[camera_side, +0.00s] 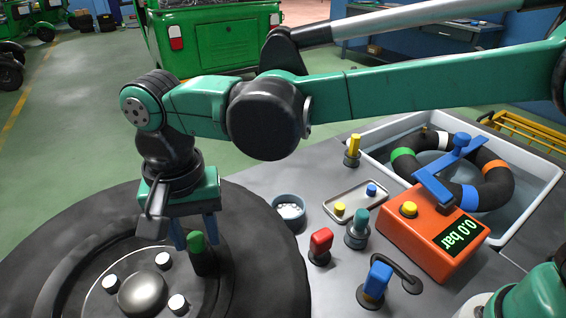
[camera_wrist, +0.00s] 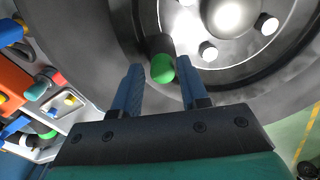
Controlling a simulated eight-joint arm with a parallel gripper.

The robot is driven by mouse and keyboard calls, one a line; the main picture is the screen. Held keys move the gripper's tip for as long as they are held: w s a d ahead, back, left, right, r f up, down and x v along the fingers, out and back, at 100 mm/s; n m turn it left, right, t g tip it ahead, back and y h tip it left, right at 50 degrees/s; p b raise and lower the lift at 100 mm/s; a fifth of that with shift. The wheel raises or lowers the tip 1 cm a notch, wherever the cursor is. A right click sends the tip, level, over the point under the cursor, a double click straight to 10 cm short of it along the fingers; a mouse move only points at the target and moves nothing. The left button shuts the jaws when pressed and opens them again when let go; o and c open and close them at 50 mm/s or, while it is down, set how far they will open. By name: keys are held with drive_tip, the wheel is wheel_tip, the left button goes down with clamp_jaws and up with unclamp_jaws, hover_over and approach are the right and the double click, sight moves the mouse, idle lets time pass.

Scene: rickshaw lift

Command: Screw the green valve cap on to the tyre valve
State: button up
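The green valve cap (camera_side: 196,242) sits upright on top of the dark tyre valve (camera_side: 201,265) on the wheel. In the wrist view the cap (camera_wrist: 162,68) shows as a round green knob with the dark valve (camera_wrist: 158,45) behind it. My gripper (camera_side: 193,233) points down over the valve, its two blue fingers apart on either side of the cap. In the wrist view the gripper (camera_wrist: 159,68) is open, with a clear gap between the left finger and the cap. How far the cap is threaded on is hidden.
The tyre (camera_side: 270,260) lies flat, with several bright wheel nuts and a domed hub (camera_side: 142,295) near the valve. On the grey bench are a bowl (camera_side: 290,212), small tray (camera_side: 358,200), coloured valve tools, an orange gauge box (camera_side: 430,232) reading 0.0 bar and a water tub (camera_side: 536,212).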

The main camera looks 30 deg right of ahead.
drive_tip(key=n, duration=0.4)
drive_tip(key=shift+n, duration=0.3)
drive_tip(key=n, duration=0.8)
drive_tip(key=shift+n, duration=0.4)
drive_tip(key=n, duration=0.4)
drive_tip(key=shift+n, duration=0.4)
clamp_jaws()
drive_tip(key=shift+o, duration=1.7)
unclamp_jaws()
